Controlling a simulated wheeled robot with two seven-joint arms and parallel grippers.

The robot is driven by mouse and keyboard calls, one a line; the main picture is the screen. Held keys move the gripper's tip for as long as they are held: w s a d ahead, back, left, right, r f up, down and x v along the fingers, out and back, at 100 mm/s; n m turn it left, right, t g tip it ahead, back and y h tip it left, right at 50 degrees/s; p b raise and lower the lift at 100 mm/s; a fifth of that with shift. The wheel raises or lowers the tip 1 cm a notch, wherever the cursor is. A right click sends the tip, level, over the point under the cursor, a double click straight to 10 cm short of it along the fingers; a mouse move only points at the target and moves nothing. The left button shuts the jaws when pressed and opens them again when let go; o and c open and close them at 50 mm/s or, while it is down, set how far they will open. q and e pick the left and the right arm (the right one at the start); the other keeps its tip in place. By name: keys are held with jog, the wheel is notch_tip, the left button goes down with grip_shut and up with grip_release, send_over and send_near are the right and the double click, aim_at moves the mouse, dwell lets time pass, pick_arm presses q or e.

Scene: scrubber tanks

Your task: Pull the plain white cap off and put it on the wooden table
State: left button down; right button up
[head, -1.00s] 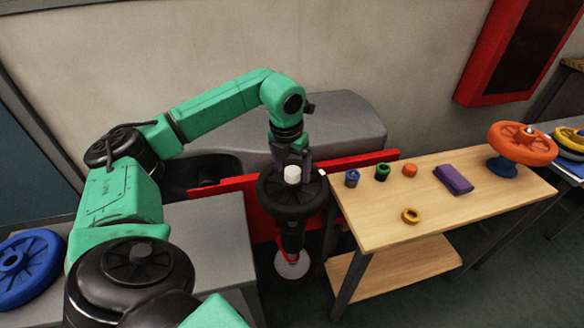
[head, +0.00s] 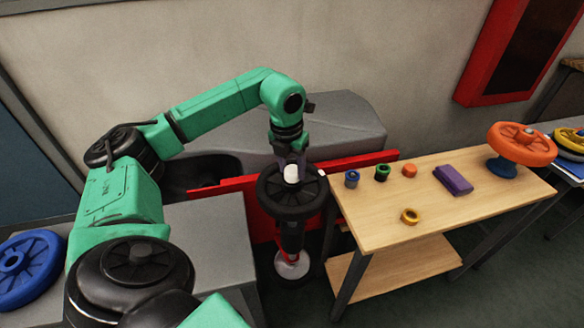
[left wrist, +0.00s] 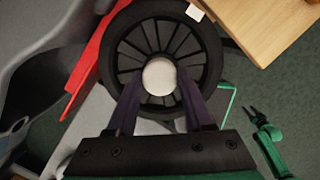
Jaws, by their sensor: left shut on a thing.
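The plain white cap (head: 291,173) is at the hub of a black spoked handwheel (head: 274,207). In the left wrist view the cap (left wrist: 159,76) is round and lies between the purple fingertips, over the middle of the wheel (left wrist: 213,50). I cannot tell whether the cap is still seated on the hub. The wooden table (head: 370,222) stands just right of the wheel.
On the table are a blue ring (head: 352,178), a green ring (head: 382,172), an orange piece (head: 409,170), a yellow ring (head: 409,216), a purple block (head: 453,179) and an orange wheel (head: 521,145). Its front left is bare. A red panel (head: 358,163) runs behind the black wheel.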

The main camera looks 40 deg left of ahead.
aim_at(292, 170)
pick_arm(q)
jog(key=shift+r+p, duration=0.75)
jog(key=shift+r, duration=0.1)
dwell(0.3)
notch_tip(292, 170, up, 6)
jog(key=p, duration=0.5)
dwell(0.4)
